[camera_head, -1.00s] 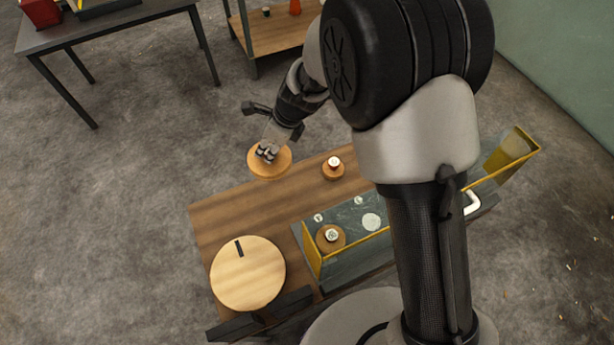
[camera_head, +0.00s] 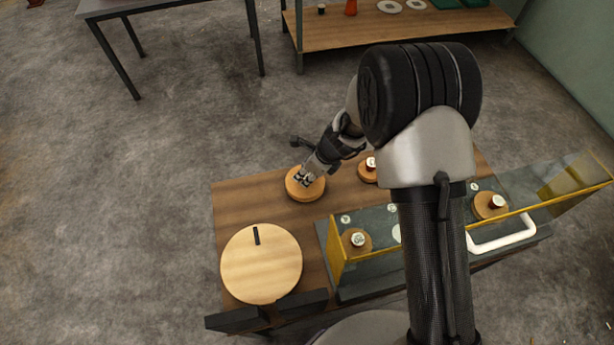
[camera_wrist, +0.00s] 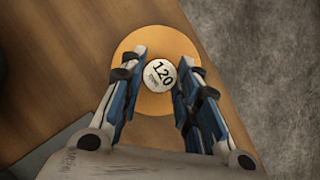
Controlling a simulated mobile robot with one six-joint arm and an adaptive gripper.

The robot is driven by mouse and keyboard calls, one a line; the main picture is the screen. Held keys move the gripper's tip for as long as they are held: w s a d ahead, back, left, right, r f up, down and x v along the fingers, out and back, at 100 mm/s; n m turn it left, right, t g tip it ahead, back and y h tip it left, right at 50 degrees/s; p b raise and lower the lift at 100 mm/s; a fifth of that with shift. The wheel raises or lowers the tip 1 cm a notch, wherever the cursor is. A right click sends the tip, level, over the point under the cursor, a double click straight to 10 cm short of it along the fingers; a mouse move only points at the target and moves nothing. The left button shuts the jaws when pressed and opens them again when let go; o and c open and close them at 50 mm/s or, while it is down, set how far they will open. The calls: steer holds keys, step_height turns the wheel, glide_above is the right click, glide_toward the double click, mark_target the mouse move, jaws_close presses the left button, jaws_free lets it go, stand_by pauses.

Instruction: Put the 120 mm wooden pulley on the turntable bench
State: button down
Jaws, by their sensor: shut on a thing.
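The 120 mm wooden pulley (camera_head: 305,191) is a round, light orange wooden disc. In the wrist view, the pulley (camera_wrist: 127,52) has a white centre cap marked 120 between my fingers. My gripper (camera_head: 305,178) points down and is shut on the pulley at its centre; the same gripper (camera_wrist: 158,80) shows in the wrist view. The pulley is over the far left part of the brown wooden bench top (camera_head: 240,208). I cannot tell whether it touches the wood. The bench's pale round turntable (camera_head: 261,264) with a dark mark is at the near left.
A yellow-edged, grey-floored case (camera_head: 335,262) stands on the bench right of the turntable, with smaller capped discs in it. Another small capped disc (camera_head: 367,173) is right of the pulley. A dark table (camera_head: 150,5) and wooden shelf (camera_head: 400,30) stand behind.

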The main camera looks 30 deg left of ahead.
steer(key=shift+f, duration=0.55)
steer(key=shift+f, duration=0.2)
steer(key=c, duration=1.2)
jaws_free()
steer(key=shift+r, duration=0.1)
steer(key=shift+r, duration=0.25)
steer(key=p+v, duration=0.4)
steer(key=v, duration=0.7)
steer(key=shift+d+r, duration=0.25)
